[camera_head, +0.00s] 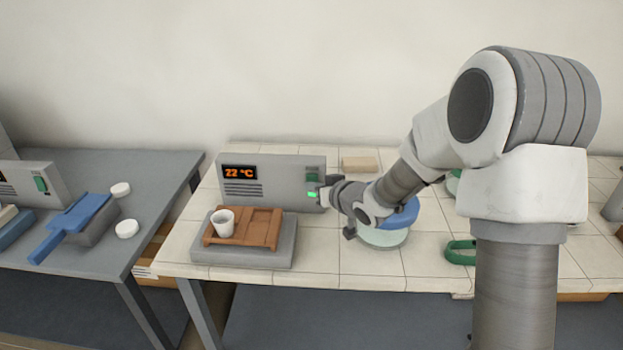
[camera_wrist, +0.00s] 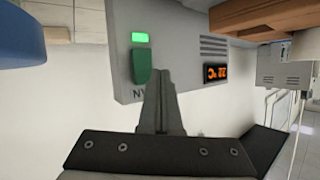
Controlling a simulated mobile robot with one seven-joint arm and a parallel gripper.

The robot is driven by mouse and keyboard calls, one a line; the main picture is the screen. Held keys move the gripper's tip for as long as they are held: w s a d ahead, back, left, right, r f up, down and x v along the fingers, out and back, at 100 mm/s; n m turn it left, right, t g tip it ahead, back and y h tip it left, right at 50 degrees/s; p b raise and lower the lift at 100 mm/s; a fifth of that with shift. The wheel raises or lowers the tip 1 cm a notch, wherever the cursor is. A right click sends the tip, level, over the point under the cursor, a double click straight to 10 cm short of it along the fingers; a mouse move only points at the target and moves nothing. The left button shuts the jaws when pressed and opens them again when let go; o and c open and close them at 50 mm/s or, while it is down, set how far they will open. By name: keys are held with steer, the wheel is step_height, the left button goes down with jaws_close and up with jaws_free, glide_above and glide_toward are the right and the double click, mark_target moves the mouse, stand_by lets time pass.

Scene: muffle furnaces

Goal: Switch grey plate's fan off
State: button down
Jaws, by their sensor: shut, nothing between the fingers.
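The grey plate (camera_head: 218,256) lies on the white tiled bench, with a brown wooden rack (camera_head: 268,228) and a white cup (camera_head: 223,222) on it. Behind it stands its grey control box (camera_head: 285,180) with an orange display (camera_head: 240,172) reading 22 °C. At the box's right end are a dark green switch (camera_head: 312,173) and a bright green lit lamp (camera_head: 312,195). My gripper (camera_head: 323,187) is shut and empty at that end. In the wrist view, turned over, the fingertips (camera_wrist: 158,72) are right beside the switch (camera_wrist: 142,66); I cannot tell whether they touch. The lamp (camera_wrist: 140,38) glows.
A blue-topped round item (camera_head: 400,216) stands under my forearm, with a green ring (camera_head: 461,252) to its right. A tan block (camera_head: 361,164) lies behind. On the dark left table are another grey box (camera_head: 36,185), a blue scoop-like item (camera_head: 75,220) and two white round pieces.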

steer(key=shift+w, duration=0.1)
steer(key=shift+w, duration=0.3)
steer(key=shift+w+r+p, duration=0.1)
steer(key=shift+w+p, duration=0.2)
steer(key=shift+p, duration=0.05)
stand_by(0.4)
steer(key=shift+s, duration=0.1)
steer(key=shift+s+b, duration=0.3)
steer(key=shift+s, duration=0.35)
steer(key=s, duration=0.1)
steer(key=s+b, duration=0.1)
steer(key=s, duration=0.3)
steer(key=shift+a+f+b, duration=0.1)
steer(key=shift+f+b, duration=0.3)
